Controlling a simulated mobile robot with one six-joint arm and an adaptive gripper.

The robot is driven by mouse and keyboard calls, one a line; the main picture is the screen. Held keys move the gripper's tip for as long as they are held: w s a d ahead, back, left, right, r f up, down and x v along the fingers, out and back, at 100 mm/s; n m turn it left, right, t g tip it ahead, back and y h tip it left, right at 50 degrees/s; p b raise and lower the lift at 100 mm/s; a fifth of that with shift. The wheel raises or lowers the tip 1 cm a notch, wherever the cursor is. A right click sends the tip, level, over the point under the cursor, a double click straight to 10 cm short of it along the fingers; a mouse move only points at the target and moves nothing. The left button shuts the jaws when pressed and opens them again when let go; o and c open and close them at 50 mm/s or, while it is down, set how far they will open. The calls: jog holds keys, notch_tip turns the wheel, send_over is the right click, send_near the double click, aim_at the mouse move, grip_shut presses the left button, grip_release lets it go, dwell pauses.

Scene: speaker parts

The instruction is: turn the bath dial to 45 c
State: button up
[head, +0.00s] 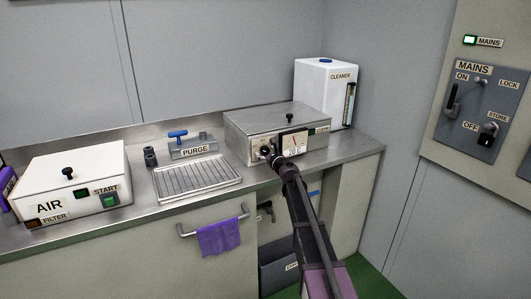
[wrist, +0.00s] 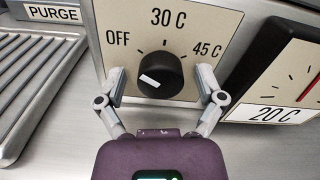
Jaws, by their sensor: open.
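The bath is a steel box (head: 245,130) with a knobbed lid on the counter. Its dial is a black round knob (wrist: 165,68) on a cream plate (wrist: 215,30) marked OFF at left, 30 C on top and 45 C at right. In the head view my gripper (head: 277,158) is at the bath's front and partly hides the dial.
A gauge (wrist: 285,70) with a red needle and a 20 C label is right of the dial. A PURGE fixture (head: 193,150) and draining rack (head: 196,178) lie left. A white cleaner tank (head: 318,90) stands behind. A rail with a purple cloth (head: 219,237) is below the counter.

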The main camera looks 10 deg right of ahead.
jog(key=c, duration=1.1)
jog(key=shift+c, duration=0.2)
jog(key=m, duration=1.1)
jog(key=shift+m, duration=0.3)
jog(key=m, duration=1.2)
jog(key=shift+r, duration=0.1)
jog(key=shift+m, duration=0.3)
